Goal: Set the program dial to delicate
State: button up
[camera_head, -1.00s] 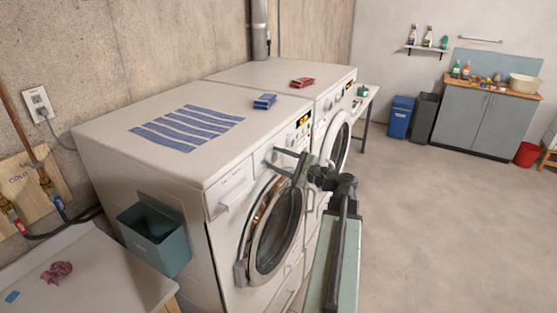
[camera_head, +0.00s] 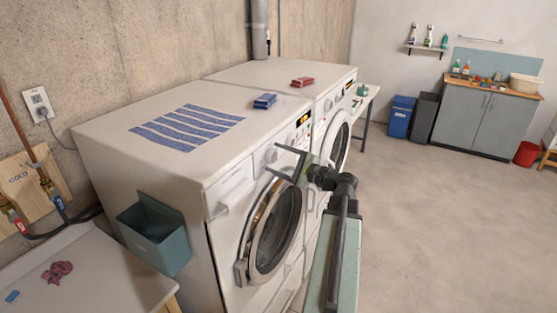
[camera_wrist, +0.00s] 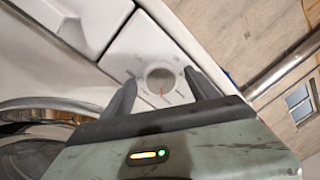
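The program dial (camera_wrist: 160,78) is a round pale knob on the front washer's white panel in the wrist view. A short red mark shows on its lower part, towards my palm. The printing around it is too small to read. In the head view the dial (camera_head: 272,156) is on the front washer (camera_head: 222,197), left of its display. My gripper (camera_head: 271,159) is open in front of it. In the wrist view the gripper (camera_wrist: 158,75) has one dark finger on each side of the dial, with gaps to both. I cannot tell its exact distance from the panel.
The front washer's round door (camera_head: 272,232) is below my gripper. A detergent drawer (camera_head: 232,190) is left of the dial. A second machine (camera_head: 335,115) stands just beyond. The floor to the right is clear.

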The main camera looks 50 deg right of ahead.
jog(key=v, duration=0.7)
jog(key=shift+s, duration=0.4)
jog(key=shift+f, duration=0.1)
